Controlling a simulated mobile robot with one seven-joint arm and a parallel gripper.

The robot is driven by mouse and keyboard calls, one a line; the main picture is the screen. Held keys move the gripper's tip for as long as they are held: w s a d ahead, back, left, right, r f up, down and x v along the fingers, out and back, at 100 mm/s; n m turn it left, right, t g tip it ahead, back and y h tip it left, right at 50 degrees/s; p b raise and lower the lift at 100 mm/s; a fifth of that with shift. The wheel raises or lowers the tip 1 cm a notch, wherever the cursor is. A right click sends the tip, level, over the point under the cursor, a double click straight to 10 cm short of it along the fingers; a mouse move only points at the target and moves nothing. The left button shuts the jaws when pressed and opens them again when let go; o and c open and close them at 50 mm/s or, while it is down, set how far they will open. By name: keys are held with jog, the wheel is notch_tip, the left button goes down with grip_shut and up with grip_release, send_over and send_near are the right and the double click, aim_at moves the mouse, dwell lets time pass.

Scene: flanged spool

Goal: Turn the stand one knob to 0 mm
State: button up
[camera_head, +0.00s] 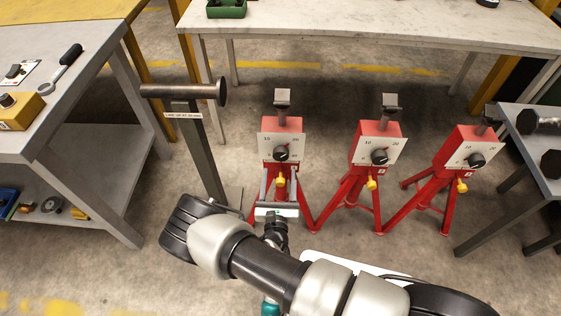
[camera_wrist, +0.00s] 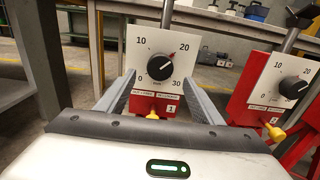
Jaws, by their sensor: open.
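Stand one is the leftmost red stand (camera_head: 268,178), with a small "1" label in the wrist view. Its black knob (camera_head: 282,154) sits on a white dial plate; the knob also shows in the wrist view (camera_wrist: 160,67). The dial reads 0, 10, 20, 30 clockwise from lower left. The knob's mark points to the upper right, near 20. My gripper (camera_head: 277,176) is open and empty in front of this stand. In the wrist view, its fingers (camera_wrist: 158,80) lie either side of the dial's lower part, apart from the knob. A yellow handle (camera_wrist: 152,115) shows between them.
Two similar red stands (camera_head: 374,160) (camera_head: 458,160) stand to the right. A grey post with a crossbar (camera_head: 186,92) is close on the left. Workbenches stand left (camera_head: 80,100) and behind (camera_head: 350,35); a dark rack (camera_head: 540,190) stands right.

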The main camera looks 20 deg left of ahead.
aim_at(280, 157)
jog(key=b+x, duration=0.1)
jog(key=x, duration=0.6)
jog(key=c, duration=1)
jog(key=shift+c, duration=0.2)
